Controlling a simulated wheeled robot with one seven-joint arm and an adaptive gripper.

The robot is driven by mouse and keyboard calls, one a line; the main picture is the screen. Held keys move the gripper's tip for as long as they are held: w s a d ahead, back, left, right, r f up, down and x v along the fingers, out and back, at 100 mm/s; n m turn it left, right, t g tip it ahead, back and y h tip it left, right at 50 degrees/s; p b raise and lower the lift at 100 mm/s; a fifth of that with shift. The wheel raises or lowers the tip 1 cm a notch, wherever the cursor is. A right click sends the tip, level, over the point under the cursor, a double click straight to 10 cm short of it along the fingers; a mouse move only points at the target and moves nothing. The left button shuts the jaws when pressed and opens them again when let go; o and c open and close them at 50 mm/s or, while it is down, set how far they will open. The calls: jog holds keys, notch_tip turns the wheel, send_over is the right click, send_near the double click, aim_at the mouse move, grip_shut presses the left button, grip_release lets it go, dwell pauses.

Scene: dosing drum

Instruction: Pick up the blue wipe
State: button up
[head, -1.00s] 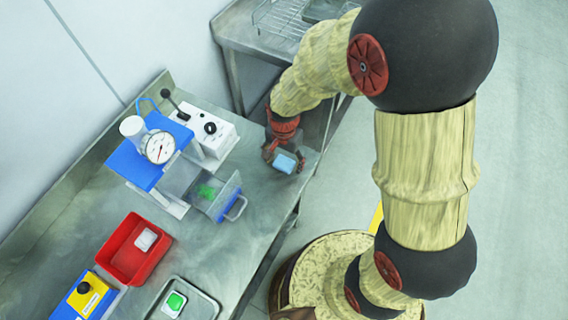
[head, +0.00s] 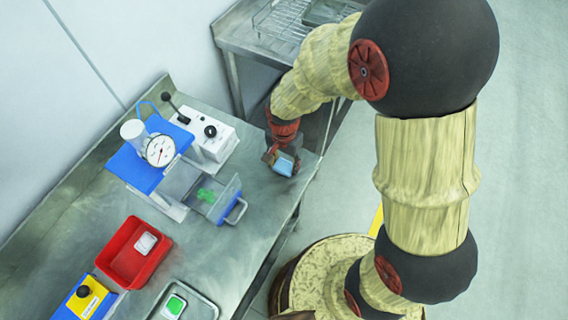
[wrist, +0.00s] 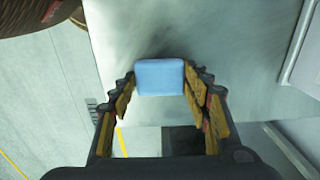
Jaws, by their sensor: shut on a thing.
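The blue wipe (head: 284,165) is a small light-blue block near the right edge of the steel bench (head: 232,262). In the wrist view the blue wipe (wrist: 160,77) sits between the two fingertips, with a finger against each side. My gripper (wrist: 160,84) is shut on it. In the head view my gripper (head: 283,158) points down at the bench and partly covers the wipe. I cannot tell whether the wipe still touches the bench top.
A clear drawer with green content (head: 216,197), a blue device with a dial (head: 152,160) and a white control box (head: 208,135) stand left of my gripper. A red tray (head: 135,262) and a metal tray (head: 203,304) are nearer. The bench edge is close on the right.

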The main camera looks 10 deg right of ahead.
aim_at(284, 165)
notch_tip(284, 165, up, 3)
jog(key=shift+w+r+p, duration=0.1)
jog(key=shift+p, duration=0.55)
jog(key=s+d+r+p, duration=0.1)
jog(key=s+r, duration=0.3)
jog(key=s, duration=0.3)
jog(key=s+r+p, duration=0.2)
jog(key=s+r, duration=0.3)
jog(key=s, duration=0.2)
jog(key=shift+d+r+p, duration=0.3)
jog(key=shift+d, duration=0.05)
jog(key=shift+o, duration=1.3)
jog(key=c, duration=0.4)
